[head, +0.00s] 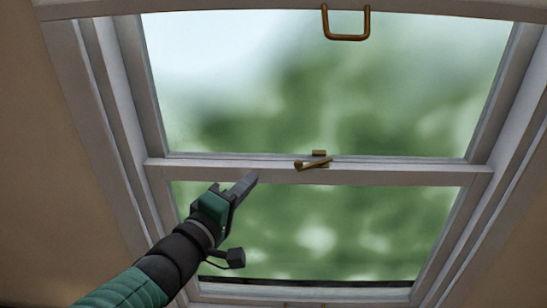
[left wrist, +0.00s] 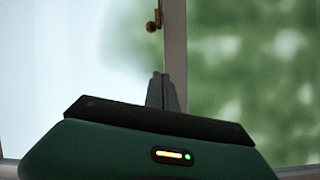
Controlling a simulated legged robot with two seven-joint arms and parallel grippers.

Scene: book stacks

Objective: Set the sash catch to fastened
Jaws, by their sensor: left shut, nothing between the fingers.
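The brass sash catch (head: 314,164) sits on the white meeting rail (head: 400,171) of the sash window, near the middle. Its lever lies slightly slanted across the rail, with a small brass keeper piece (head: 319,153) just above it. In the left wrist view the catch (left wrist: 153,24) shows small at the top, beyond the fingertips. My left gripper (head: 251,178) is shut and empty, a short way left of the catch and just below the rail in the head view. Its fingers (left wrist: 161,76) show together in the left wrist view. My right gripper is not in view.
A brass pull handle (head: 346,37) hangs from the top of the window. White side frames (head: 95,110) and brown walls (head: 35,150) border the glass. The space between my gripper and the catch is clear.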

